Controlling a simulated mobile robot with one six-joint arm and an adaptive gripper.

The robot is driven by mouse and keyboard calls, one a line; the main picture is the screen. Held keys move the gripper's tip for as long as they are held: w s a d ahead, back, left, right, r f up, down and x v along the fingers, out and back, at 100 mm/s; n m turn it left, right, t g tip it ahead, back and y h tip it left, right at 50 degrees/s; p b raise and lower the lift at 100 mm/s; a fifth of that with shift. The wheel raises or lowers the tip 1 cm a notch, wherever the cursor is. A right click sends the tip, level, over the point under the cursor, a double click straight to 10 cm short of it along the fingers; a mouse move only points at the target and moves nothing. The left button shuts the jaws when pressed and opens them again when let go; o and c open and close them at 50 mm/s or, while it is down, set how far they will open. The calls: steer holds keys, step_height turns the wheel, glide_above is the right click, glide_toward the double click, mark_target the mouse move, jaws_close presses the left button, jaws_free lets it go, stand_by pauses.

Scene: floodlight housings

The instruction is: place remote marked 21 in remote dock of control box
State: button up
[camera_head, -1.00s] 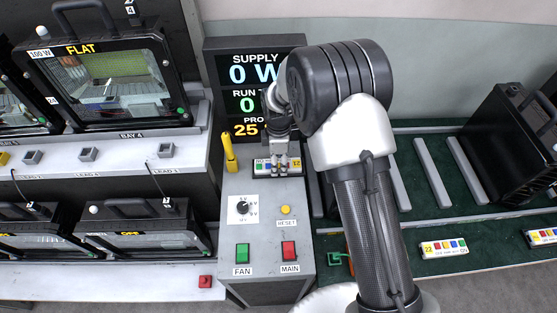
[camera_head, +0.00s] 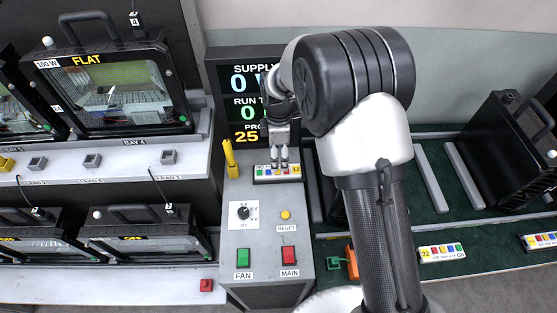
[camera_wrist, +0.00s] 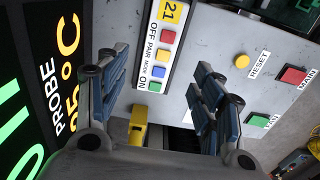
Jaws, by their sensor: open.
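The remote marked 21 (camera_wrist: 162,45) is a white strip with red, yellow, blue and green buttons. It lies flat in a dark-rimmed dock on top of the grey control box (camera_head: 262,218), just below the display, and shows in the head view (camera_head: 277,174). My gripper (camera_head: 279,161) is over the remote, pointing down. In the wrist view my gripper (camera_wrist: 163,65) has its fingers wide apart, with the remote showing beyond them and no visible contact. The dock's floor is hidden under the remote.
The display (camera_head: 245,100) stands close behind my gripper. A yellow part (camera_head: 230,158) sticks up left of the dock. The box also bears a knob (camera_head: 242,212), green FAN (camera_head: 243,257) and red MAIN buttons (camera_head: 289,256). Another remote, marked 22 (camera_head: 442,252), lies at right.

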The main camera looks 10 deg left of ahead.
step_height(320, 180, up, 5)
steer(key=shift+p, duration=0.4)
steer(key=s+d+r+m+t, duration=0.1)
steer(key=s+d+r+m, duration=0.3)
steer(key=d+r, duration=0.4)
steer(key=s+d+r+m+t, duration=0.1)
steer(key=s+d+r+m, duration=0.3)
steer(key=r, duration=0.6)
steer(key=s+d+r+m+t, duration=0.1)
steer(key=s+d+m, duration=0.5)
steer(key=s, duration=0.3)
steer(key=s+d+r+m+t, duration=0.1)
steer(key=s+d+r+m, duration=0.1)
steer(key=s+d+m, duration=0.4)
steer(key=s+m, duration=0.1)
steer(key=s, duration=0.2)
steer(key=shift+s+d+r+t, duration=0.15)
steer(key=shift+s+d+t, duration=0.05)
steer(key=shift+s+t, duration=0.1)
steer(key=shift+w, duration=0.1)
